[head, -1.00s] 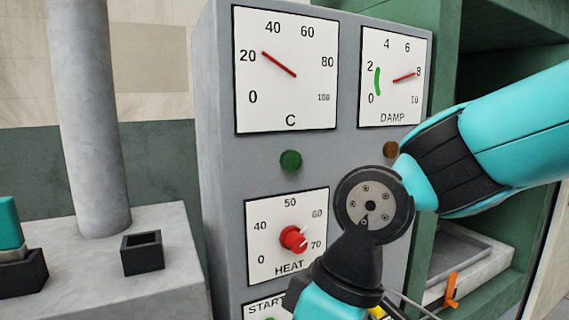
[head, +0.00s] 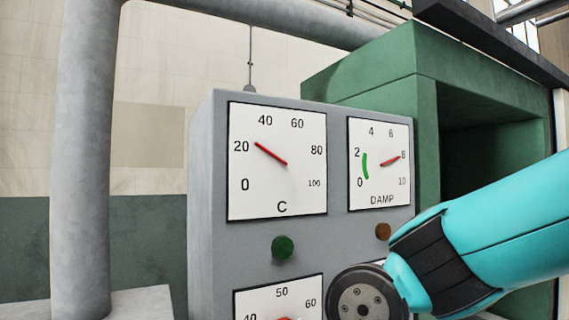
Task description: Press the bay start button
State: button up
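A grey control panel (head: 207,200) fills the middle of the head view. Its C dial (head: 277,160) has a red needle a little above 20. Its DAMP dial (head: 379,164) has a red needle near 8, away from the green band near 0 to 2. Below them are a dark green round lamp or button (head: 282,247) and a brown one (head: 383,231). The HEAT dial (head: 280,294) is cut off by the bottom edge. The START label is out of view now. My teal arm reaches in from the right, in front of the panel's lower right. My gripper is out of view.
A green press housing (head: 350,80) with a dark open bay (head: 490,140) stands behind and right of the panel. A thick grey pipe (head: 85,160) rises at left from a grey block (head: 145,303). A wall lies behind.

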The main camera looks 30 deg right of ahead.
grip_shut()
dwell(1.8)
